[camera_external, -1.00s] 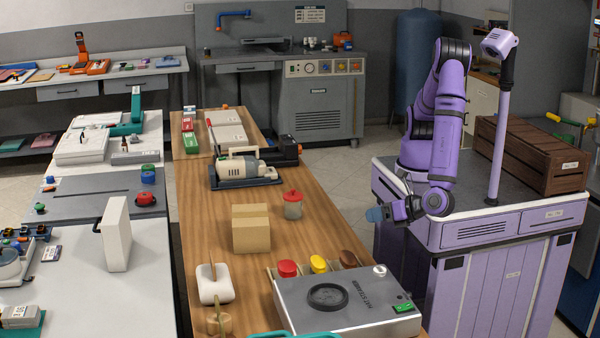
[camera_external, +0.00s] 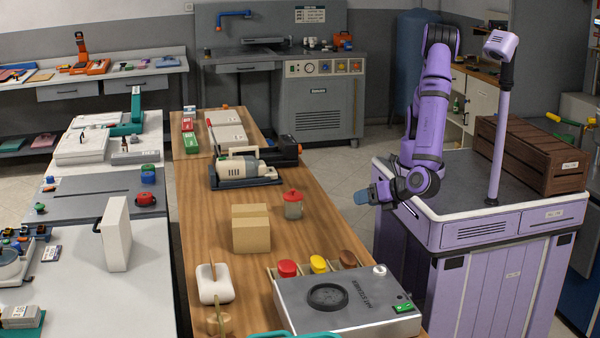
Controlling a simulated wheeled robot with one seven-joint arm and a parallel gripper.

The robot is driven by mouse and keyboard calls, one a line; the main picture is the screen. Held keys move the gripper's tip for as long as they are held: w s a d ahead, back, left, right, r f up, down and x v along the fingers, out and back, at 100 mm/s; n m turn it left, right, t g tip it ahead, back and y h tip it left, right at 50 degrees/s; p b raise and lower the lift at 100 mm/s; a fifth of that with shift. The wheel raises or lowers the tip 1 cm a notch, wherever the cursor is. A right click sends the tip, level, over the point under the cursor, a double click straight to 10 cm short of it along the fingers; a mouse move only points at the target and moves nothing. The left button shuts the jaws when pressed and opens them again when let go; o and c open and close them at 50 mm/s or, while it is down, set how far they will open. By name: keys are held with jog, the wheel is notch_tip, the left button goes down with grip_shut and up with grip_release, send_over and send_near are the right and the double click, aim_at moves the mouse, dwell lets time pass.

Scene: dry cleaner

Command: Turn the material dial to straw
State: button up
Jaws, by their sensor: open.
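A grey box-shaped machine (camera_external: 350,318) with dark lettering on its top sits at the near right end of the wooden table. A small white round knob (camera_external: 380,270) at its back right corner looks like the material dial. Its pointer and any straw mark are too small to read. A black ring (camera_external: 327,297) lies on the machine's top, and a small green panel (camera_external: 403,308) is at its right edge. My gripper (camera_external: 362,197) is open and empty, above the gap at the table's right edge, behind and apart from the machine.
Red (camera_external: 287,268), yellow (camera_external: 318,263) and brown (camera_external: 348,258) rounded pieces stand along the machine's back edge. A red-lidded jar (camera_external: 293,204) and tan blocks (camera_external: 251,232) stand farther left on the wooden table (camera_external: 210,180). The table's right edge by my gripper is clear.

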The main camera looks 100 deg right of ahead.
jog(key=s+a+f+n+t+y, duration=0.5)
jog(key=s+a+f+n, duration=0.2)
jog(key=s+a+f, duration=0.4)
jog(key=s+a+f+n+t+y, duration=0.4)
jog(key=s+a+f+n, duration=0.35)
jog(key=f, duration=0.55)
jog(key=w+d, duration=0.1)
jog(key=w, duration=0.9)
jog(key=shift+r, duration=0.25)
jog(key=shift+m, duration=0.25)
jog(key=c, duration=0.9)
